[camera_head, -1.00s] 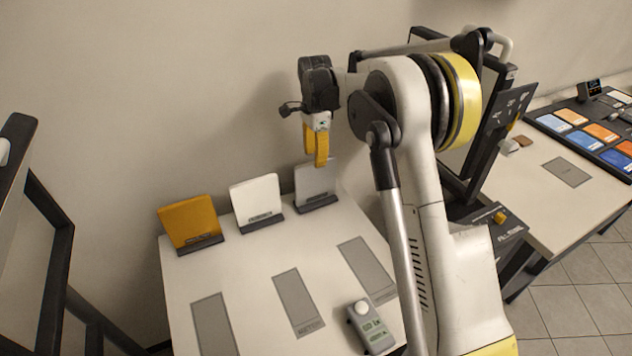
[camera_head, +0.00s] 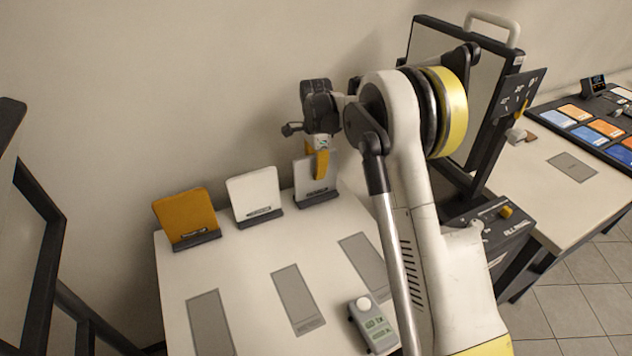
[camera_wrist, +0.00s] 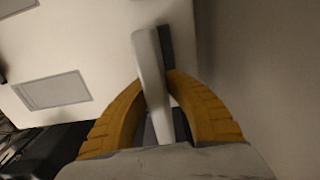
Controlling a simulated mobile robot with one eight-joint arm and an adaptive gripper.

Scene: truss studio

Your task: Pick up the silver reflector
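The silver reflector (camera_head: 314,186) is a thin grey-white plate standing upright in a dark holder, rightmost of three plates at the back of the white table. My gripper (camera_head: 320,165) is down over its top edge, with one yellow finger in front of the plate. In the wrist view my gripper (camera_wrist: 156,88) has a yellow finger on each side of the reflector (camera_wrist: 151,62), with the fingertips close to its faces. I cannot tell whether they press on it. Part of the plate is hidden by the finger.
A white plate (camera_head: 255,193) and an orange plate (camera_head: 186,216) stand in holders to the left. Grey marked rectangles (camera_head: 298,300) and a handheld meter (camera_head: 373,325) are on the table (camera_head: 245,270). The wall is close behind. A dark-framed panel (camera_head: 446,80) stands at right.

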